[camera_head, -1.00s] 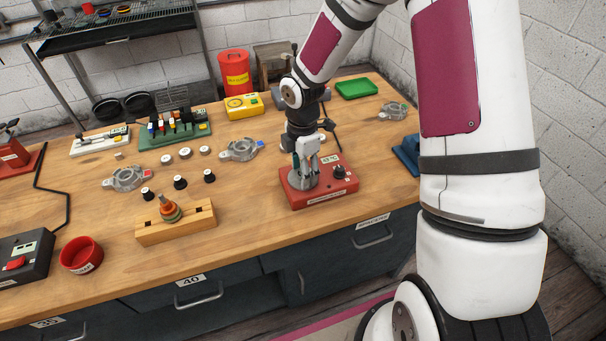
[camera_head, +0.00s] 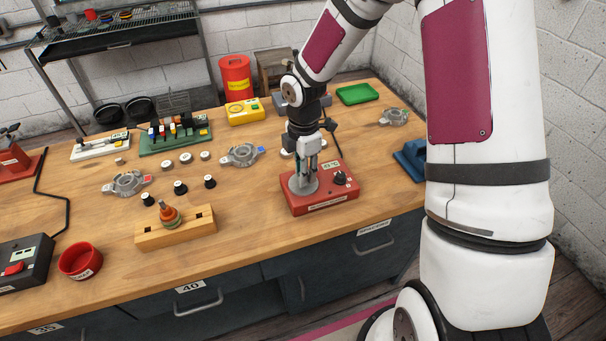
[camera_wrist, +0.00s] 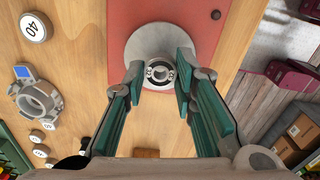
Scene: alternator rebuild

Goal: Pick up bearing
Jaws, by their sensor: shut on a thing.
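The bearing (camera_wrist: 158,73) is a small dark ring with a lighter centre, seen in the wrist view over the round grey plate of the red heater. My gripper (camera_wrist: 161,76) has its teal fingers on either side of the bearing and is shut on it. In the head view my gripper (camera_head: 309,168) points down over the grey round plate (camera_head: 303,186) on the red heater (camera_head: 325,196). The bearing is too small and hidden by the fingers to make out there. I cannot tell whether it touches the plate.
A wooden block (camera_head: 176,230) with an orange-topped part stands to the left. A red bowl (camera_head: 80,261) is at the front left. A green tray (camera_head: 359,94) is at the back right.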

